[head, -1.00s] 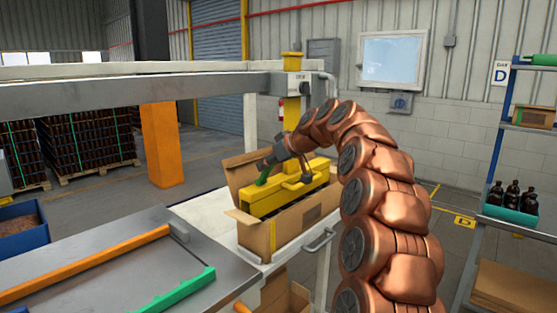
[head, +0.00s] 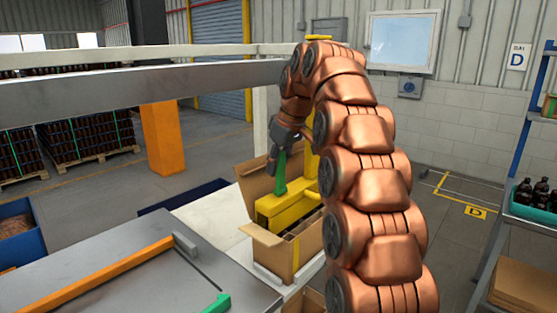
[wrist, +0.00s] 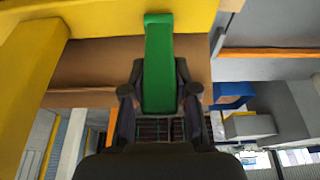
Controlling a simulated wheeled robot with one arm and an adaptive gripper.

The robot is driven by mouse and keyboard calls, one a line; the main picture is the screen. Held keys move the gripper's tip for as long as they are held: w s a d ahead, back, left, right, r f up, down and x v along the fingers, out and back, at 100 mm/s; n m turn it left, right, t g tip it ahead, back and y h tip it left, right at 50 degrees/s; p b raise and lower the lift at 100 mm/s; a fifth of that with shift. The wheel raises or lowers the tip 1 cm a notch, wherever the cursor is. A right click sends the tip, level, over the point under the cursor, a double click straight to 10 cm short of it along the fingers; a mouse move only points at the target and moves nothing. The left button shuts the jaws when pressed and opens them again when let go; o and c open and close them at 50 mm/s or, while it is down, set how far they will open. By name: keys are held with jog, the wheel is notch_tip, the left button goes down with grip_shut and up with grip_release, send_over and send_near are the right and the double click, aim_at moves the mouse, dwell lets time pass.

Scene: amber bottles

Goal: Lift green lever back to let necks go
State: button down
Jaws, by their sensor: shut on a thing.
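The green lever (head: 281,172) stands nearly upright on the yellow gripping head (head: 284,206), which sits in the open cardboard box (head: 295,254). My gripper (head: 274,152) is at the lever's upper part. In the wrist view, the green lever (wrist: 158,65) runs between the two dark fingers of my gripper (wrist: 158,92), which are shut on it. Part of the yellow head (wrist: 120,17) shows above in that view. The bottle necks under the head are hidden by the box and the head.
The box stands on a pale bench (head: 212,222) beside a grey metal table (head: 130,275). A grey rail (head: 150,88) crosses behind at the left. A blue shelf (head: 520,205) with dark bottles stands at the right.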

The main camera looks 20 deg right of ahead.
jog(key=shift+w+a, duration=0.1)
jog(key=shift+a, duration=0.1)
jog(key=c, duration=1.1)
grip_release()
jog(key=shift+w+d+f, duration=0.1)
jog(key=shift+c, duration=0.2)
jog(key=shift+o, duration=1.3)
jog(key=shift+r, duration=0.2)
jog(key=shift+s+d+r, duration=0.2)
jog(key=shift+s+r, duration=0.05)
jog(key=shift+r, duration=0.25)
jog(key=s+d, duration=0.5)
jog(key=s, duration=0.5)
jog(key=shift+s+d, duration=0.25)
jog(key=shift+s, duration=0.1)
jog(key=shift+f, duration=0.1)
